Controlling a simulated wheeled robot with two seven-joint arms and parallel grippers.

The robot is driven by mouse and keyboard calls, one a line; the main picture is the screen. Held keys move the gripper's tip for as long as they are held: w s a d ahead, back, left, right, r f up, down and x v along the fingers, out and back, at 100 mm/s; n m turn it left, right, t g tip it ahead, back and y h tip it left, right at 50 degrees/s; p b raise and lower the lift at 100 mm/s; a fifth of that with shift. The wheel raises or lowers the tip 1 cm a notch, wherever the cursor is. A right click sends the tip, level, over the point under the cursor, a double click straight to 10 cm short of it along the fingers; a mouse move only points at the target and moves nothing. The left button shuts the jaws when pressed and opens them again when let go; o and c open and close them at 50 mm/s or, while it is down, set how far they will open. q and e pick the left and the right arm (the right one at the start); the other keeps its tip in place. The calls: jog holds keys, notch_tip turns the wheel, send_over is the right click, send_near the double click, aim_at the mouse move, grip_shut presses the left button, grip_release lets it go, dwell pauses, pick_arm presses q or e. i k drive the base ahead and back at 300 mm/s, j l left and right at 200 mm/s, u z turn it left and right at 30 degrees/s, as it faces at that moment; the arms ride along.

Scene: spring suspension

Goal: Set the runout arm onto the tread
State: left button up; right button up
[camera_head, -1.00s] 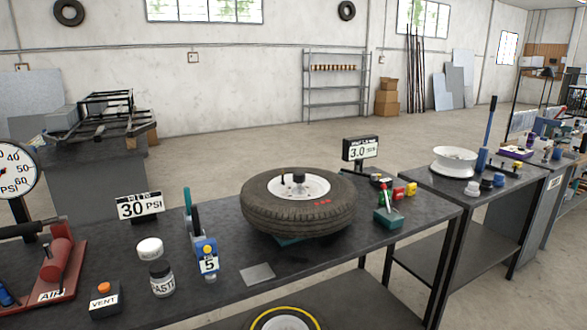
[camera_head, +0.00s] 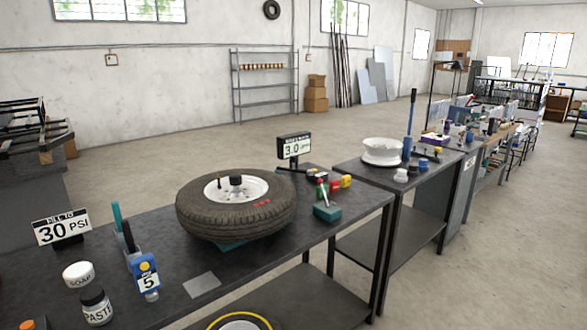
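A black tire (camera_head: 235,222) on a white wheel (camera_head: 225,190) lies flat on a teal support on the dark workbench. Small red marks show on its upper sidewall at the right. A small teal block (camera_head: 327,212) with an upright green and red lever stands on the bench just right of the tire, apart from the tread. It may be the runout arm's base; I cannot tell for sure. A black sign (camera_head: 294,148) reading 3.0 stands behind the tire. Neither of my grippers is in view.
A 30 PSI sign (camera_head: 62,230), a soap tub (camera_head: 79,274), a paste jar (camera_head: 97,307) and a blue gauge marked 5 (camera_head: 147,275) stand at the left. A grey plate (camera_head: 202,285) lies in front of the tire. Another bench at right holds a white rim (camera_head: 382,152).

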aim_at(292, 159)
jog(key=i+l+u, duration=0.1)
jog(key=i+l, duration=0.35)
jog(key=l, duration=0.3)
jog(key=i+l+u, duration=0.15)
jog(key=i+l, duration=0.3)
jog(key=l, duration=0.3)
jog(key=i+l+u, duration=0.15)
jog(key=l, duration=0.25)
jog(key=i, duration=0.05)
